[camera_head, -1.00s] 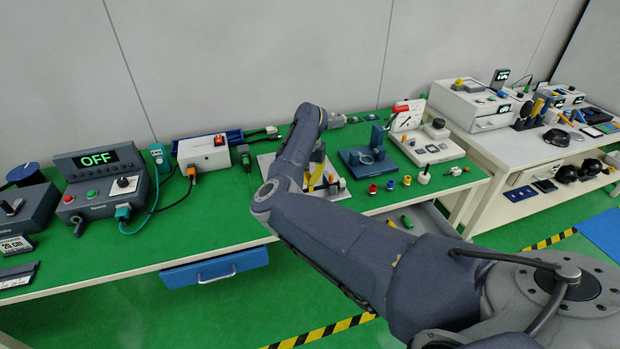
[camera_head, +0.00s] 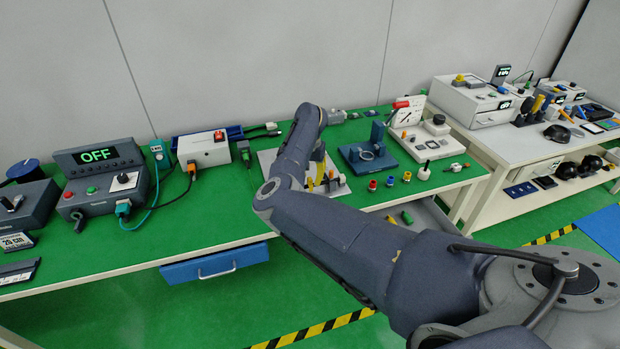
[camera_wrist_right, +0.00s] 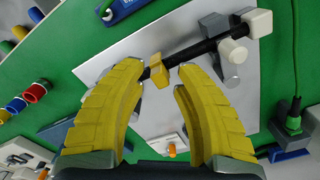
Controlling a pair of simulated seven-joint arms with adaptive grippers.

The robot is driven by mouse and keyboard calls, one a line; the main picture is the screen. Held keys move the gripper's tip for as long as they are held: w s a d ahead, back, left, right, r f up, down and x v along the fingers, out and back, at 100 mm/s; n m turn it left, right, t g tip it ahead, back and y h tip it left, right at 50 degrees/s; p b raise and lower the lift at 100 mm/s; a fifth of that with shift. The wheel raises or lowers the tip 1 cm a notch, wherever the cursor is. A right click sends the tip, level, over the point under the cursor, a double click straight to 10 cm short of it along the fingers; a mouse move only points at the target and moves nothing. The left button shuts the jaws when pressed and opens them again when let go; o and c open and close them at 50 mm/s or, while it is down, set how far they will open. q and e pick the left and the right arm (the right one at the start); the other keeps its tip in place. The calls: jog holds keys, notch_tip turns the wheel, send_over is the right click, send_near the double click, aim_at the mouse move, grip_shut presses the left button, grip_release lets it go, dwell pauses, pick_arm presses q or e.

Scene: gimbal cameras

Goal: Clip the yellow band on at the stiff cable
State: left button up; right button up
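The stiff cable (camera_wrist_right: 200,49) is a black rod over a pale plate (camera_wrist_right: 110,62), running from near my fingertips to light blocks at the upper right of the wrist view. The yellow band (camera_wrist_right: 157,70) is a small piece at the cable's near end; whether it is clipped on fully is unclear. My right gripper (camera_wrist_right: 162,72) has its yellow fingers apart, one on each side of the band, with visible gaps. In the head view my right gripper (camera_head: 318,176) is largely hidden behind my forearm. My left gripper is out of view.
A light block (camera_wrist_right: 257,22) and a grey holder (camera_wrist_right: 224,68) stand by the cable. A green plug with a cord (camera_wrist_right: 292,125) is at the right. A blue fixture (camera_head: 366,156) stands right of the plate.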

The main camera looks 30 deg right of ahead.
aim_at(310, 178)
notch_tip(310, 178, up, 12)
dwell(0.8)
jog(key=shift+d, duration=0.1)
dwell(0.7)
